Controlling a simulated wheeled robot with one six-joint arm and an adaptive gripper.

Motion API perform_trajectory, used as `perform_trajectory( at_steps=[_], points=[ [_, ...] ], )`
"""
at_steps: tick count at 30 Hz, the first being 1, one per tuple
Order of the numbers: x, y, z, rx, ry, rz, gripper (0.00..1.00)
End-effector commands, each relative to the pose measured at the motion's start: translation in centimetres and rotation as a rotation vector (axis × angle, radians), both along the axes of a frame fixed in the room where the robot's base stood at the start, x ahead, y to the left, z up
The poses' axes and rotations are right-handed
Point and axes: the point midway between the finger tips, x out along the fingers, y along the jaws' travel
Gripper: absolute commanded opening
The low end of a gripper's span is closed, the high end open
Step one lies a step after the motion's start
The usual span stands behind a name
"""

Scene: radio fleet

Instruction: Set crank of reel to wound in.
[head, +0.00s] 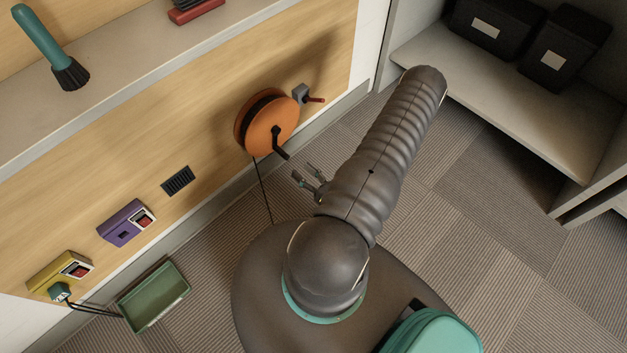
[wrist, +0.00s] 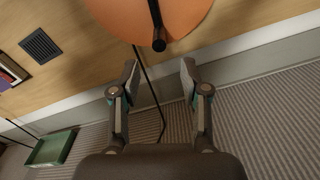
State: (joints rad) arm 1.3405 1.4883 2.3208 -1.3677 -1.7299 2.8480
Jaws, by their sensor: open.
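The orange reel (head: 270,124) is mounted on the wooden wall panel, with a dark cord hanging from it. Its black crank (head: 279,147) points down and to the right from the hub in the head view. In the wrist view the lower part of the reel (wrist: 184,12) shows at the top, and the crank (wrist: 157,24) ends in a round knob facing the camera. My gripper (head: 305,174) is open and empty, below the crank and apart from it. In the wrist view its two fingers (wrist: 160,78) stand apart below the crank knob.
A grey bracket with a red lever (head: 314,99) sits right of the reel. A vent (head: 178,181), a purple box (head: 127,223) and a yellow box (head: 60,272) are on the panel at left. A green tray (head: 154,297) lies on the floor. A shelf (head: 500,100) holds black boxes.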

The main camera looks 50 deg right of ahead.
Motion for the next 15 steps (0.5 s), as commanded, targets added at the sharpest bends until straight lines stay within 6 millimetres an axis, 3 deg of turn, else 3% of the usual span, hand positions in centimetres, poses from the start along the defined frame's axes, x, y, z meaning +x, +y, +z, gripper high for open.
perform_trajectory(
  at_steps=[7, 15],
  points=[
    [-2.5, -0.1, 0.0, 0.001, 0.0, -0.004, 0.45],
    [-3.7, 0.1, 0.0, 0.0, -0.001, 0.0, 0.45]
  ],
)
